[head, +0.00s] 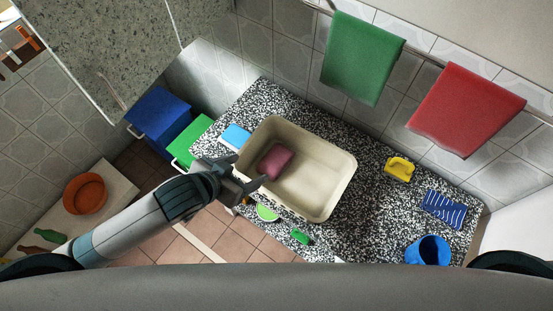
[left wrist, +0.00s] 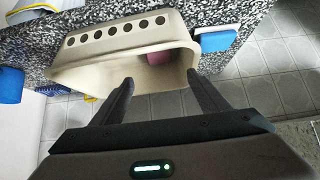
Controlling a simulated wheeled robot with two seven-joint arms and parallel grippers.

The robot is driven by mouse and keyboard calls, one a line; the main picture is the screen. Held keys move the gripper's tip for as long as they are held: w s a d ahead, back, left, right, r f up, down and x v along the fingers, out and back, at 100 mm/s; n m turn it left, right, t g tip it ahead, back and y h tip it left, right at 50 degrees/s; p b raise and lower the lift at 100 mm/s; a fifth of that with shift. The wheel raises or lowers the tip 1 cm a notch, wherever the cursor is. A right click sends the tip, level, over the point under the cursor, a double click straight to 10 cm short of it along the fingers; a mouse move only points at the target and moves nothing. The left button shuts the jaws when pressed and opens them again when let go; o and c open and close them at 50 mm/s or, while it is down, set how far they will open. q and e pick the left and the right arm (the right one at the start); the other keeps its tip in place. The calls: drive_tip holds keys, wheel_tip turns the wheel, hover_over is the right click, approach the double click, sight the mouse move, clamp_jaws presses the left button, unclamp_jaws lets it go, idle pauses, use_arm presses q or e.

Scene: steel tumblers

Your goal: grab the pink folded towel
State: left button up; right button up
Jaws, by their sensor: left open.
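The pink folded towel (head: 276,161) lies inside a beige basin (head: 335,180), against its left end. In the left wrist view the towel (left wrist: 159,58) shows partly, between my fingers and beyond the basin's near side. My left gripper (head: 252,174) is at the basin's left rim, close to the towel, with its jaws open and empty. In the left wrist view its two fingers (left wrist: 160,82) are spread, pointing at the basin (left wrist: 100,72). I cannot tell whether they touch the rim. My right gripper is not in view.
The basin stands on a speckled counter (head: 350,237). A blue-and-white block (head: 236,137) sits left of it. A yellow item (head: 399,169), blue striped cloth (head: 444,209) and blue cup (head: 428,250) are right. Green (head: 362,60) and red (head: 466,110) towels hang behind.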

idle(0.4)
use_arm(q)
drive_tip(key=p, duration=0.3)
approach(273, 161)
drive_tip(key=x, duration=0.4)
drive_tip(key=shift+w+d+r, duration=0.15)
drive_tip(key=shift+w+r, duration=0.15)
drive_tip(key=shift+w, duration=0.05)
drive_tip(key=shift+w+d+f, duration=0.2)
drive_tip(key=shift+w+f, duration=0.05)
drive_tip(key=shift+f, duration=0.15)
drive_tip(key=shift+p, duration=0.3)
drive_tip(key=shift+w+d+f+p, duration=0.25)
drive_tip(key=shift+w+f+p, duration=0.05)
drive_tip(key=shift+f+p, duration=0.25)
drive_tip(key=x, duration=0.1)
drive_tip(key=p+x, duration=0.1)
drive_tip(key=shift+d+f, duration=0.15)
drive_tip(key=shift+f, duration=0.2)
drive_tip(key=shift+w+d+f, duration=0.25)
drive_tip(key=shift+w+f, duration=0.05)
drive_tip(key=shift+f, duration=0.25)
